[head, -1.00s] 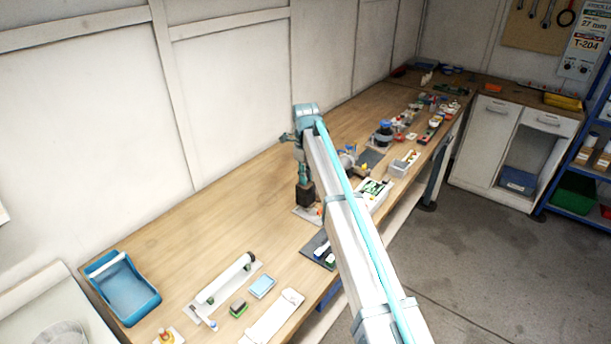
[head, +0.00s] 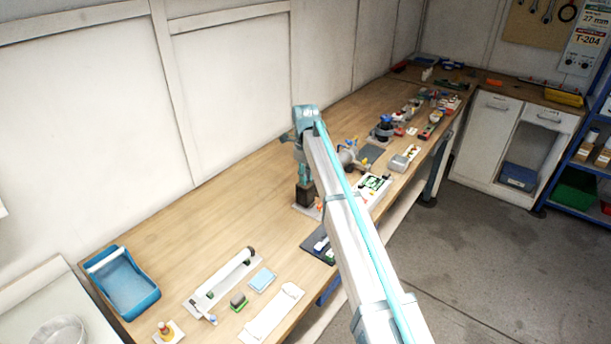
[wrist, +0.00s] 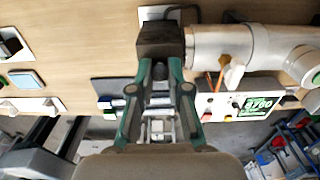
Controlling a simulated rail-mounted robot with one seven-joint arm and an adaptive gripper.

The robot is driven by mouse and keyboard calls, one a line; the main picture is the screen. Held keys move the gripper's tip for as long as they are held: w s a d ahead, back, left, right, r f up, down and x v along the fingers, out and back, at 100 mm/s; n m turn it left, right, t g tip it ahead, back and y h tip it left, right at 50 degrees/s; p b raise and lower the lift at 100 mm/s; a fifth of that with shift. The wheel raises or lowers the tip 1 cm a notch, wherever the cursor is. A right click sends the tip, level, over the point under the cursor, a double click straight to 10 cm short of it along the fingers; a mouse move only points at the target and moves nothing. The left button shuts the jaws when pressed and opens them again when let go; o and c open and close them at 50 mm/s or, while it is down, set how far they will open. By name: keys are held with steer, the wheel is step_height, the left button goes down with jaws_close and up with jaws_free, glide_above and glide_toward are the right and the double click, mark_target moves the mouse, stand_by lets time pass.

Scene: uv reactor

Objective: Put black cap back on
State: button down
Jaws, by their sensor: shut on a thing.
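My gripper (wrist: 160,70) is shut on a dark, block-like piece, which I take for the black cap (wrist: 160,38). In the head view my gripper (head: 304,178) points down over the bench and the black cap (head: 304,195) shows at its fingertips. In the wrist view the left end of a pale grey cylinder (wrist: 235,47) lies against or very near the cap's right side. I cannot tell whether the cap is seated on it. In the head view my arm hides most of that area; a metallic part (head: 346,157) shows beyond the arm.
A panel with a green display (wrist: 256,105) lies below the cylinder in the wrist view. On the bench's near end are a blue tray (head: 140,297), a white tube on a plate (head: 228,274) and small blocks. The bench behind my gripper is clear, up to the wall.

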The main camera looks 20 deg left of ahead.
steer(key=shift+f, duration=0.75)
steer(key=c, duration=1)
jaws_free()
steer(key=shift+c, duration=0.2)
step_height(320, 180, up, 12)
